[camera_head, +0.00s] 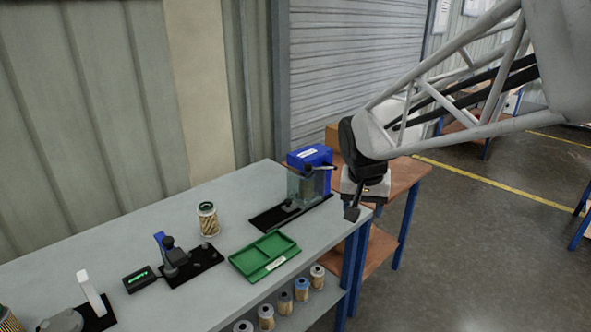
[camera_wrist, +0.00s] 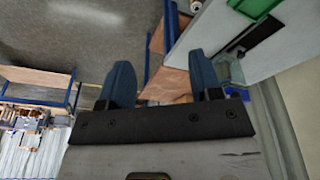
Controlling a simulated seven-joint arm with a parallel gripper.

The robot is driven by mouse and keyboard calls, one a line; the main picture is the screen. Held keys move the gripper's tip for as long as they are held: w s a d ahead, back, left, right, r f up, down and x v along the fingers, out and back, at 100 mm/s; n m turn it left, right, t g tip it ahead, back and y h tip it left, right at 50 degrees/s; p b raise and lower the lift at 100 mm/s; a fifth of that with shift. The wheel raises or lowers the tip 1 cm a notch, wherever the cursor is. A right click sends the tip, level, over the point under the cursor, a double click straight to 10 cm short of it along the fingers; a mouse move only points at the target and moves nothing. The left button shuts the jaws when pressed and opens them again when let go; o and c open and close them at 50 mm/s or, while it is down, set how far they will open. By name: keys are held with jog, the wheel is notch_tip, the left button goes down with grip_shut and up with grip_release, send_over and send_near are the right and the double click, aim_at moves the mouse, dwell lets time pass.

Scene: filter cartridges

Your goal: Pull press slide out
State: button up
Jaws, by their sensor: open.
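A station that looks like the press stands at the right end of the bench, with a blue box (camera_head: 310,155), a clear guard (camera_head: 294,186) and a long black base plate (camera_head: 268,220). A small dark knob-like part (camera_head: 291,205) sits on the base plate; I cannot tell whether it belongs to the slide. My gripper (camera_head: 352,214) hangs just right of the station, near the bench's right edge, apart from it. In the wrist view its two blue fingers (camera_wrist: 163,75) are spread with nothing between them. The black base plate (camera_wrist: 264,36) shows there at upper right.
A green tray (camera_head: 262,273) lies in front of the station. A filter cartridge (camera_head: 208,219) stands upright behind a second fixture (camera_head: 174,262) with a blue lever. Several cartridges (camera_head: 301,289) stand on the lower shelf. A brown side table (camera_head: 405,172) is behind my gripper.

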jog(key=w+a+f+m, duration=0.1)
jog(key=w+a+f, duration=0.2)
jog(key=w, duration=0.4)
jog(key=w+a+f, duration=0.2)
jog(key=w+a, duration=0.1)
jog(key=w, duration=0.4)
jog(key=m+t, duration=0.1)
jog(key=t, duration=0.1)
send_near(288, 200)
jog(key=shift+w+a+f+h, duration=0.15)
jog(key=shift+a+f+h, duration=0.1)
jog(key=shift+f+h, duration=0.2)
jog(key=shift+f, duration=0.1)
jog(key=shift+x, duration=3.8)
jog(key=shift+a, duration=0.1)
grip_shut()
